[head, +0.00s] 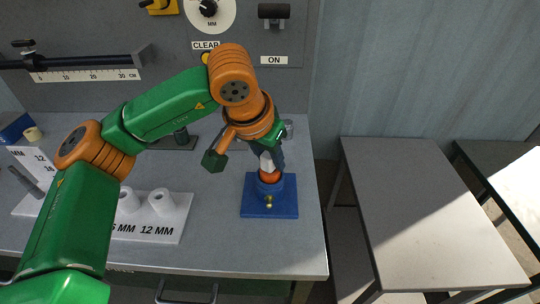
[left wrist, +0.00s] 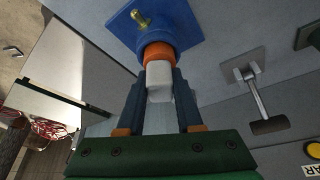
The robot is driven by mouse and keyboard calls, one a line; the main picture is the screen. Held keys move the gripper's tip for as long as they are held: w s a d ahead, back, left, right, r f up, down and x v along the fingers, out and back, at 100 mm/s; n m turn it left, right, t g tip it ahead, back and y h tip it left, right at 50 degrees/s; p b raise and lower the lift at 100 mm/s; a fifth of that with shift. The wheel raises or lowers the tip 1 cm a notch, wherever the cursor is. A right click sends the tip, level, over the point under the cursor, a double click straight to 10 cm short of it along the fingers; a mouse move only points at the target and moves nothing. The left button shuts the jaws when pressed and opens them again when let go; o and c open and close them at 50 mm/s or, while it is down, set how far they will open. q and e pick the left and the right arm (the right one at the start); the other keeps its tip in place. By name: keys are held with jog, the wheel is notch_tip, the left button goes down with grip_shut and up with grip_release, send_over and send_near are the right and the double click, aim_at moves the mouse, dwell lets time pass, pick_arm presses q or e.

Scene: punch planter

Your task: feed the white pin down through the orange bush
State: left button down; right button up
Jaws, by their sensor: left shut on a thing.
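The white pin (head: 266,163) is held by my left gripper (head: 270,160), and it also shows between the two dark fingers in the left wrist view (left wrist: 159,76). The orange bush (head: 268,176) sits in the top of a blue holder (head: 269,208) with a square base and a small brass knob. In the left wrist view the pin's far end meets the mouth of the orange bush (left wrist: 157,52). I cannot tell how deep the pin is in it. My right gripper is in neither view.
A white labelled rack (head: 172,226) with white cylinders stands to the left on the grey bench. A control panel (head: 230,80) rises behind. A separate grey table (head: 425,220) is to the right, across a gap. The bench front near the blue base is clear.

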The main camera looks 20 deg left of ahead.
pick_arm(q)
jog(key=shift+c, duration=2.4)
grip_release()
jog(key=v, duration=0.7)
